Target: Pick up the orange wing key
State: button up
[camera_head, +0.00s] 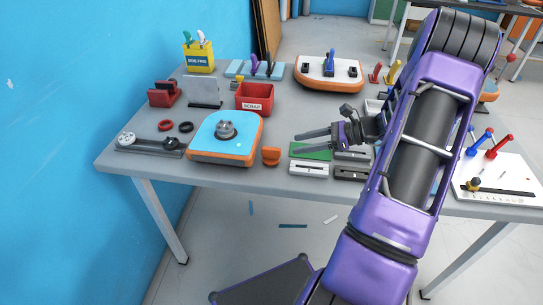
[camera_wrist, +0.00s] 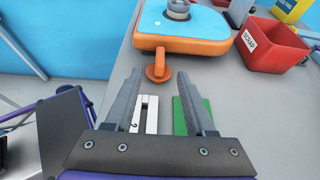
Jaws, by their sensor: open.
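The orange wing key (camera_head: 271,157) is on the grey table, by the right front corner of the blue-topped orange inflatable board (camera_head: 247,145). In the wrist view the key (camera_wrist: 158,73) shows a rounded disc below the board's orange edge. I cannot tell whether it touches the board. My gripper (camera_head: 301,143) is open and empty, to the right of the key in the head view, with its fingers pointing left towards it. In the wrist view the key appears between and beyond the fingertips, apart from both.
A green plate (camera_head: 310,152) and a white slotted block (camera_head: 309,169) lie below my gripper. A red scrap bin (camera_head: 255,104) stands behind the board. A gauge bar (camera_head: 150,146) lies left of it. The table's front edge is close to the key.

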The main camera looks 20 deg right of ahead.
aim_at(275, 149)
jog(key=x, duration=0.9)
jog(key=shift+w+a+f, duration=0.1)
jog(key=shift+w+a, duration=0.05)
jog(key=shift+a, duration=0.05)
grip_shut()
